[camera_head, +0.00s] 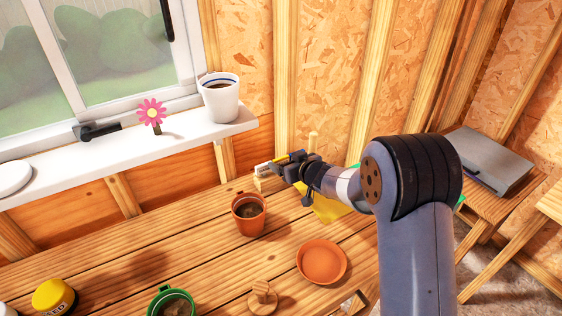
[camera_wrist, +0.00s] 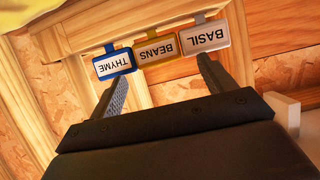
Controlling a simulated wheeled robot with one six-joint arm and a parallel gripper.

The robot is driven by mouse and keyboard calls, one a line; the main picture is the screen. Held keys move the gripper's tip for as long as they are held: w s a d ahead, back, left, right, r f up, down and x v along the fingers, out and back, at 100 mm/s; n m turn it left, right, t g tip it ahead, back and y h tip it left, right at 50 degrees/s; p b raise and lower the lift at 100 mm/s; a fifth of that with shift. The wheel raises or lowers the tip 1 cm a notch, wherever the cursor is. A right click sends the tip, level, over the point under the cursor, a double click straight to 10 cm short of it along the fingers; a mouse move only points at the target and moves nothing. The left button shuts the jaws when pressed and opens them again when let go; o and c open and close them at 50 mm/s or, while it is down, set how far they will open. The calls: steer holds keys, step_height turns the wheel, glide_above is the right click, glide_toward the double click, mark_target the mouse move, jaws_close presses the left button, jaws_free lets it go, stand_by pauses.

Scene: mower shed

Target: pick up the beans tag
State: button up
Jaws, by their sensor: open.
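The beans tag (camera_wrist: 157,50) is yellow-framed with a pale face, upside down in the wrist view. It stands in a row between the blue thyme tag (camera_wrist: 114,65) and the white basil tag (camera_wrist: 204,38). My gripper (camera_wrist: 162,70) is open and empty. Its two fingers point at the row, one toward the thyme tag and one toward the basil tag, with the beans tag between them. Whether the fingertips touch any tag I cannot tell. In the head view my gripper (camera_head: 283,167) is at the back of the bench, partly covering the tags.
A terracotta pot (camera_head: 248,226) with soil stands just left of my arm. A terracotta saucer (camera_head: 321,262), a wooden knobbed disc (camera_head: 263,299) and a green pot (camera_head: 171,304) are nearer the front. A yellow-lidded jar (camera_head: 53,297) is far left. The wall is close behind the tags.

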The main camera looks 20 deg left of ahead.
steer(key=shift+x, duration=0.9)
steer(key=c, duration=1.1)
